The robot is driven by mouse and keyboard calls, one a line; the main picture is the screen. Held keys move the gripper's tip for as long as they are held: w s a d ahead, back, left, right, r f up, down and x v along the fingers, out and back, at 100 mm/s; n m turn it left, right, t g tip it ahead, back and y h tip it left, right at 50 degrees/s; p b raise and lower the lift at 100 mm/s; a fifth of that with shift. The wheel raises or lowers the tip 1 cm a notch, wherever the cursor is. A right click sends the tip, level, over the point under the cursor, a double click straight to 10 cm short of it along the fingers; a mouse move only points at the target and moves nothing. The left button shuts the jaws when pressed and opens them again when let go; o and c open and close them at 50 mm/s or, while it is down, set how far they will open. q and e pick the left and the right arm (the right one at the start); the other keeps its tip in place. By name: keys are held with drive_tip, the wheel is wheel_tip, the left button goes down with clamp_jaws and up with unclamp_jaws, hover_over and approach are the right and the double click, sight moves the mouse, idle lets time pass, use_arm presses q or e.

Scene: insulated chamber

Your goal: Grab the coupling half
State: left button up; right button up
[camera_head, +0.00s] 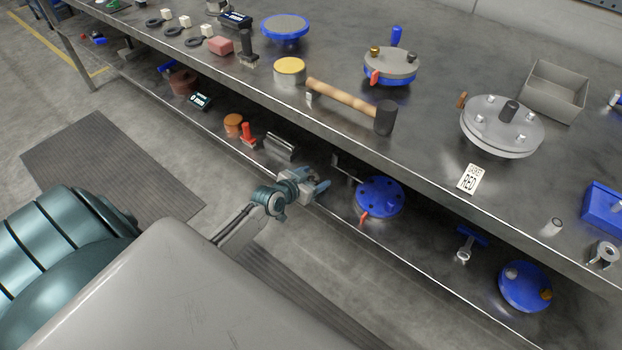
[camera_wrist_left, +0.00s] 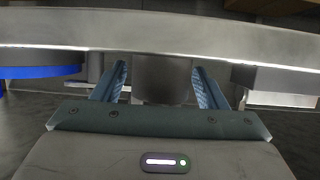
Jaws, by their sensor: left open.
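My left gripper (camera_head: 314,188) is open at the front edge of the lower shelf, left of a blue disc with holes and a red handle (camera_head: 380,196). In the left wrist view, a dark grey cylinder (camera_wrist_left: 162,78) shows between the open fingers (camera_wrist_left: 160,84). A broad pale metal band (camera_wrist_left: 160,32) crosses above it. I cannot tell whether that cylinder is the coupling half or how far away it is. A round grey plate with a dark hub and bolts (camera_head: 480,134) lies on the bench top. My right gripper is not in view.
The bench top (camera_head: 330,137) overhangs the lower shelf. A grey block (camera_head: 279,148) and another blue disc (camera_head: 525,286) are on the shelf.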

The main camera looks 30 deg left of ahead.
use_arm(q)
drive_tip(key=shift+w+f, duration=0.2)
drive_tip(key=shift+w, duration=0.2)
drive_tip(key=shift+c, duration=0.3)
drive_tip(key=c, duration=1.1)
drive_tip(key=shift+c, duration=0.2)
drive_tip(key=shift+r, duration=0.2)
